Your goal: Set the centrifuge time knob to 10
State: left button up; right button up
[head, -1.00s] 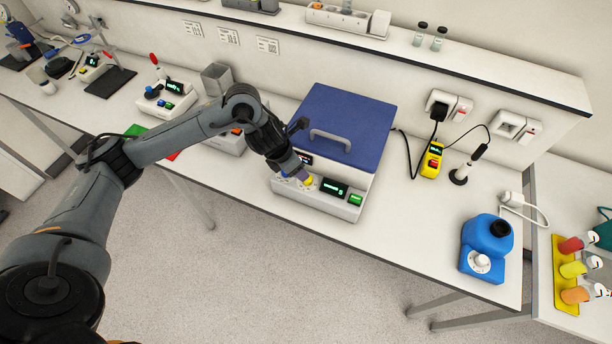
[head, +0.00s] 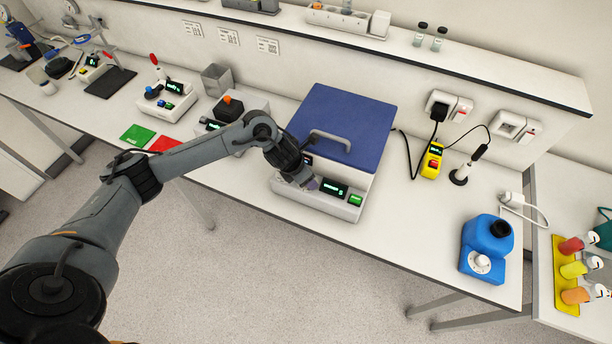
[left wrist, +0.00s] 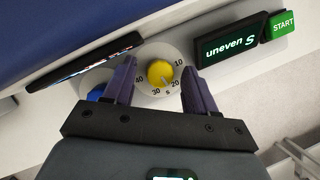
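The centrifuge, with a blue lid (head: 350,112) and a white front panel (head: 315,205), stands on the bench in the head view. In the left wrist view its yellow time knob (left wrist: 160,72) sits on a white dial marked 10, 20, 30 and 40. A small mark on the knob seems to face the lower right, near 20. The display (left wrist: 231,45) reads "uneven S", with a green START button (left wrist: 283,24) beside it. My left gripper (head: 308,184) has its purple fingers open (left wrist: 158,76), one on each side of the knob, with gaps showing. In the head view it hides the knob.
A yellow device (head: 432,160) and a blue device (head: 487,248) stand right of the centrifuge. The bench between is mostly clear.

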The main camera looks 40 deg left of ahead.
pick_arm(q)
jog(key=c, duration=1)
jog(key=shift+o, duration=0.2)
jog(key=n+p, duration=0.1)
jog(key=n+y+p, duration=0.1)
jog(key=n, duration=0.1)
jog(key=n+p, duration=0.1)
jog(key=p, duration=0.1)
jog(key=shift+d+r+n+y, duration=0.2)
jog(key=shift+r+n+y, duration=0.1)
jog(key=shift+y, duration=0.1)
jog(key=n+y+p, duration=0.1)
jog(key=n+p, duration=0.2)
jog(key=n+g+y+p, duration=0.1)
jog(key=n+p, duration=0.2)
jog(key=shift+w+d+p, duration=0.1)
jog(key=shift+d+p, duration=0.05)
jog(key=shift+p, duration=0.2)
jog(key=n+g+y+p, duration=0.1)
jog(key=n+p, duration=0.2)
jog(key=shift+f+n, duration=0.1)
jog(key=shift+n, duration=0.3)
jog(key=shift+w+f+n+p, duration=0.1)
jog(key=shift+n+p, duration=0.25)
jog(key=shift+n, duration=0.15)
jog(key=shift+f, duration=0.1)
jog(key=o, duration=1)
